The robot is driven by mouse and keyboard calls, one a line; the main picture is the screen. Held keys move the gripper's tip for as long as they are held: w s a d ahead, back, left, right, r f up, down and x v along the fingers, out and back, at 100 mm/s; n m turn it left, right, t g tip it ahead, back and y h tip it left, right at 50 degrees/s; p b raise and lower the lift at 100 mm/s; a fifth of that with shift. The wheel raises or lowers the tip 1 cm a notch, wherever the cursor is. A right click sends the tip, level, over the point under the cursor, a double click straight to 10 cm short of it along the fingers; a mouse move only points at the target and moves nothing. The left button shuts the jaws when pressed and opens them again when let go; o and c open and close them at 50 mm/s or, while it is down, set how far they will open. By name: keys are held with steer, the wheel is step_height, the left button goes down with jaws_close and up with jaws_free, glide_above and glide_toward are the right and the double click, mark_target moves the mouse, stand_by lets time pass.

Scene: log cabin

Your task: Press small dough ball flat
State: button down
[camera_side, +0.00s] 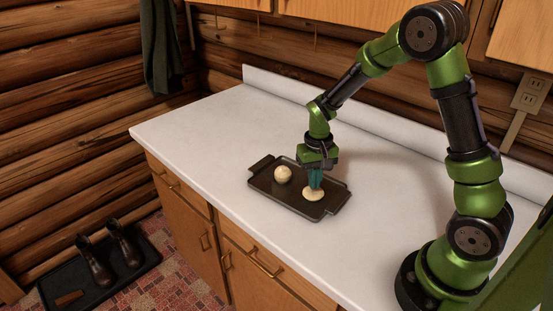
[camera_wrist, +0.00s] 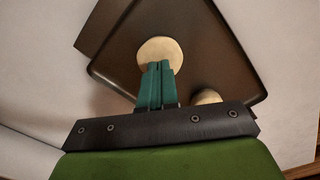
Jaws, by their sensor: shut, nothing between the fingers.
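Two pale dough balls sit on a dark tray (camera_side: 277,203) with handles, on the white counter. The right dough piece (camera_side: 313,195) looks low and flattened. My gripper (camera_side: 314,186) points down onto it, its teal fingers shut with nothing between them. The fingertips appear to touch its top. In the wrist view the shut fingers (camera_wrist: 158,68) overlap the near edge of this round dough (camera_wrist: 160,50). The other dough ball (camera_side: 283,174) is rounder and stands to the left on the tray. In the wrist view it is partly hidden behind my gripper body (camera_wrist: 208,97).
The white counter (camera_side: 200,135) is clear around the tray. A low backsplash runs along the back wall. Wooden drawers (camera_side: 190,215) are below the counter's front edge. Boots (camera_side: 108,255) stand on a dark floor tray, well away.

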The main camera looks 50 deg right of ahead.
mark_target(315, 195)
step_height(315, 195, up, 6)
steer(key=shift+f, duration=0.2)
steer(key=shift+f, duration=0.1)
stand_by(0.3)
steer(key=shift+s+a, duration=0.4)
steer(key=shift+s, duration=0.15)
steer(key=s+a+r+n+t+y, duration=0.1)
steer(key=s+a+r+t, duration=0.2)
steer(key=s+r, duration=0.3)
steer(key=s+a+r+n+t+y, duration=0.1)
steer(key=s+a+r+t, duration=0.3)
steer(key=r, duration=0.6)
steer(key=s+a, duration=0.2)
steer(key=shift+s, duration=0.3)
